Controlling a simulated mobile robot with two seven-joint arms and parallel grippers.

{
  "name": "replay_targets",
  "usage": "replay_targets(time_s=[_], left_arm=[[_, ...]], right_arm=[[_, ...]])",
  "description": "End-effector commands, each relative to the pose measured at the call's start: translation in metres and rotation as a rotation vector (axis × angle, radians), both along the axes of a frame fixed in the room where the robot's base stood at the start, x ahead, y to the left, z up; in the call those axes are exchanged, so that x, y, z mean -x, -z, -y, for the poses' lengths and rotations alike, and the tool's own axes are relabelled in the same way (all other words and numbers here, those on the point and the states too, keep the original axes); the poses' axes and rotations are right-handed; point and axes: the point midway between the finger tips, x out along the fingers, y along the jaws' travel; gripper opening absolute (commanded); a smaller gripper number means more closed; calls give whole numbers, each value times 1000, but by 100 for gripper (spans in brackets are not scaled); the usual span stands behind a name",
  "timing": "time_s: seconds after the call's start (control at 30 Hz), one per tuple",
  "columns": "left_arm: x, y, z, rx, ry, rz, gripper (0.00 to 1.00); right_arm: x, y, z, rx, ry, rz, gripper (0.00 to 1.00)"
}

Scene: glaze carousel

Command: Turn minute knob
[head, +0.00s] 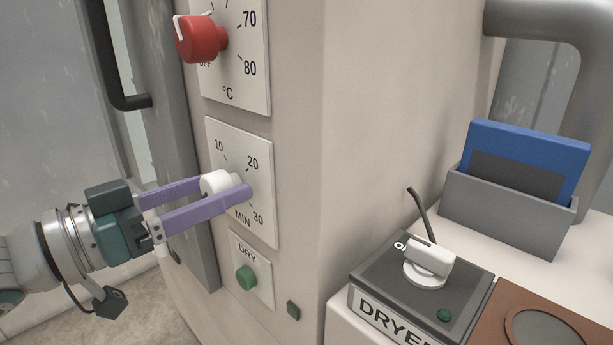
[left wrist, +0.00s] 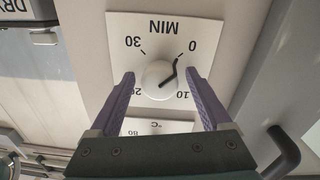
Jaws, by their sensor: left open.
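The minute knob (head: 216,183) is a white round knob on the MIN dial plate (head: 262,182), which is marked 10, 20 and 30 in the head view. In the left wrist view the plate appears upside down, and the knob (left wrist: 155,76) has a dark pointer line aimed near the 0 mark. My left gripper (head: 236,186) has purple fingers that reach either side of the knob. In the left wrist view the left gripper (left wrist: 160,76) is open, with a gap between each finger and the knob. My right gripper is not in view.
A red temperature knob (head: 203,38) is above and a green DRY button (head: 246,277) below. A dark door handle (head: 122,85) is at left. The dryer box (head: 365,282) with a white switch (head: 428,262) and a grey holder (head: 510,215) stand on the right counter.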

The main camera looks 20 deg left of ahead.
Motion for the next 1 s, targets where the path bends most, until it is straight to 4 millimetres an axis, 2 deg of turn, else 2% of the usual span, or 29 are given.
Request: replay_targets(time_s=[0.07,0.8,1.0], left_arm=[[0,0,0,0,0,0,82],[0,0,0,0,1,0,0],[0,0,0,-8,1,4,0]], right_arm=[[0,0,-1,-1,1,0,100],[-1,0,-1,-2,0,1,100],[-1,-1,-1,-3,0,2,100]])
